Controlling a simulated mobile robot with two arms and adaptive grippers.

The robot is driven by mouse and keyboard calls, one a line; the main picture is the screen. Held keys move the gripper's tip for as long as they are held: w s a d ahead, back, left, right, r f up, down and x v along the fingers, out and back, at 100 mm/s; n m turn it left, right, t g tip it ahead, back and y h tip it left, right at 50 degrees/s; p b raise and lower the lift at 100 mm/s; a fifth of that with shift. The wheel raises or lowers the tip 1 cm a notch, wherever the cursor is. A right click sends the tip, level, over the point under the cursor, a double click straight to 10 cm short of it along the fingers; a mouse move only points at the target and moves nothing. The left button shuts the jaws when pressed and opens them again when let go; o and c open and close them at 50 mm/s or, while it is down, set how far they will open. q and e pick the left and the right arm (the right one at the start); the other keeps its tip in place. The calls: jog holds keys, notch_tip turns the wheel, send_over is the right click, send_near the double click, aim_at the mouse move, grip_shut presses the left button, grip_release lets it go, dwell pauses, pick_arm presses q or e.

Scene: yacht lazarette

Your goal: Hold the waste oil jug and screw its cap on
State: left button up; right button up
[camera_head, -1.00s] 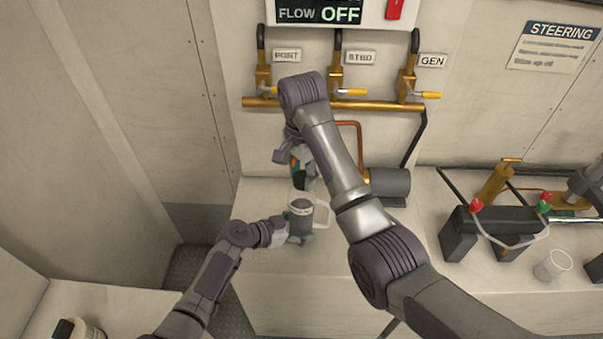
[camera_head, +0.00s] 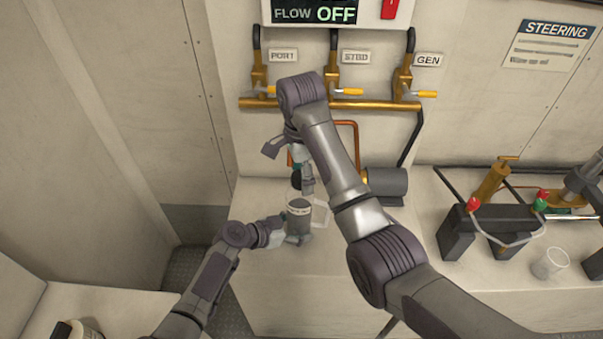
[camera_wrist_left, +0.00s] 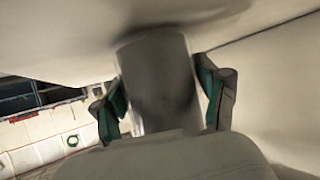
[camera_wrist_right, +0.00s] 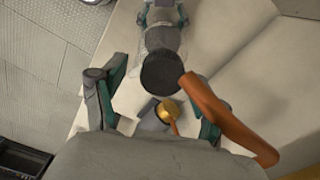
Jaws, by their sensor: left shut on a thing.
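The waste oil jug (camera_head: 298,222) is a dark grey, upright cylinder with a pale band near its top and a pale handle on its right side. My left gripper (camera_head: 276,233) is shut on its lower left side; the jug body (camera_wrist_left: 160,85) fills the space between the fingers in the left wrist view. My right gripper (camera_head: 304,184) is above the jug.
A copper pipe (camera_wrist_right: 228,118) and a brass fitting (camera_wrist_right: 168,110) lie close to my right gripper. A battery-like black block (camera_head: 490,225) and a clear cup (camera_head: 550,263) are farther right.

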pick_arm(q)
jog(key=o, duration=1.2)
jog(key=shift+a+f, duration=0.1)
jog(key=shift+f, duration=0.05)
pick_arm(e)
jog(key=shift+s+a+r, duration=0.1)
jog(key=shift+s+a, duration=0.05)
jog(key=shift+a, duration=0.3)
pick_arm(q)
jog(key=o, duration=0.5)
pick_arm(e)
jog(key=shift+a, duration=0.1)
pick_arm(q)
jog(key=shift+v, duration=4.05)
